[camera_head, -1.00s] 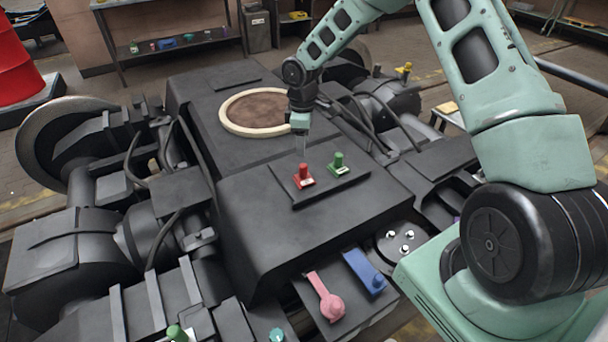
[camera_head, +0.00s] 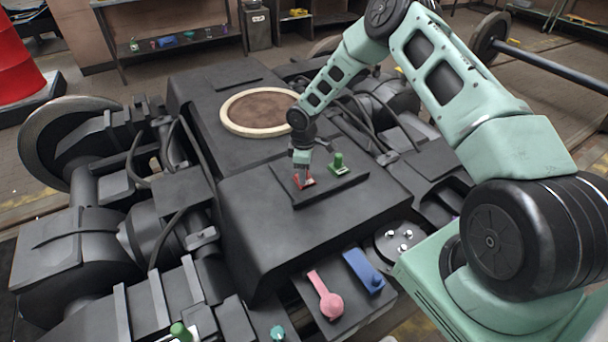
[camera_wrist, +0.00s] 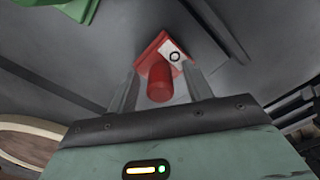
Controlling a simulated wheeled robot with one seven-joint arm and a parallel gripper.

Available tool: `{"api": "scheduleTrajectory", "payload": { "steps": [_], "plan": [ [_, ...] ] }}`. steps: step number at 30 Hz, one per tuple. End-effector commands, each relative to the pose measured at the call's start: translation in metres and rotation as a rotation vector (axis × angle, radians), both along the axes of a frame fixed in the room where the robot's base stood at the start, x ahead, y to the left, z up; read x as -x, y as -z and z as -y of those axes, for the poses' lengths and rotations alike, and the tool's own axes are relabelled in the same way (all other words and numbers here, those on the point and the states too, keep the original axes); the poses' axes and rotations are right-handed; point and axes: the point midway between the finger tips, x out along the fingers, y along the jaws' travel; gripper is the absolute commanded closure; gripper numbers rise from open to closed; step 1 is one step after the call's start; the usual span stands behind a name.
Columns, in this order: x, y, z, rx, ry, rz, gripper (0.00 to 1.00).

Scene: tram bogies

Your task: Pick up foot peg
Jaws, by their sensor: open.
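A red foot peg (camera_head: 305,183), an upright round post on a square base with a white label, stands on a dark raised plate (camera_head: 330,185) on top of the bogie. In the wrist view the red peg (camera_wrist: 160,80) stands between the two fingers of my gripper (camera_wrist: 162,88), which are open on either side of its post. In the head view my gripper (camera_head: 303,176) reaches down over the red peg and partly hides it. A similar green peg (camera_head: 339,164) stands just right of it on the same plate.
A pink lever-like part (camera_head: 325,296) and a blue part (camera_head: 364,271) lie on a lower front shelf. A round cream-rimmed opening (camera_head: 232,123) is behind the plate. Cables and dark bogie parts crowd both sides.

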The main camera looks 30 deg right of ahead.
Motion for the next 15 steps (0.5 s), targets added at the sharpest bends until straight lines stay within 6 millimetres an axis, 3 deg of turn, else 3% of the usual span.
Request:
{"api": "scheduleTrajectory", "payload": {
  "steps": [5,11,15],
  "plan": [
    [0.0000,0.0004,-0.0001,0.000,0.000,0.000,0.50],
    [0.0001,0.0002,-0.0002,0.000,0.000,0.000,0.97],
    [0.0001,0.0000,-0.0002,0.000,0.000,0.000,0.97]
  ]
}}
